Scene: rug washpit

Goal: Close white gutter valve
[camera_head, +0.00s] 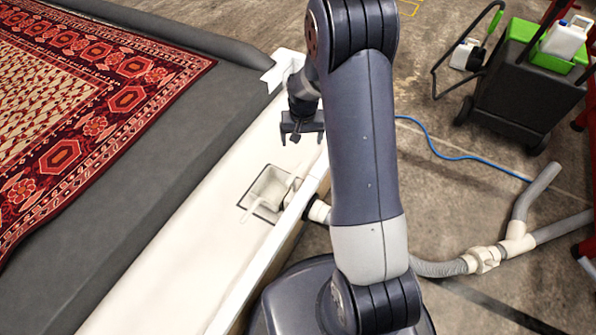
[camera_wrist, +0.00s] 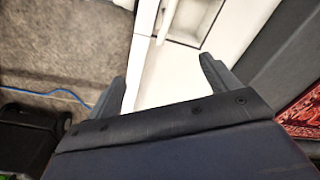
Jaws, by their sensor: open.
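The white gutter valve (camera_head: 293,189) sits at the square drain recess (camera_head: 268,190) in the white gutter. Its long pale handle (camera_head: 262,208) slants across the recess toward the lower left. In the wrist view, part of the recess (camera_wrist: 188,20) and a white piece of the valve (camera_wrist: 166,18) show at the top edge, cut off by the frame. My gripper (camera_head: 302,138) is open and empty, above the gutter and farther back than the valve. Its two fingers also show apart in the wrist view (camera_wrist: 160,80). Nothing touches the valve.
A red patterned rug (camera_head: 85,95) lies left, behind a dark grey rim (camera_head: 165,165). A grey hose (camera_head: 440,267) with pipe fittings lies on the concrete floor at right. A blue hose (camera_head: 455,156) and a black cleaning cart (camera_head: 515,90) stand beyond it.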

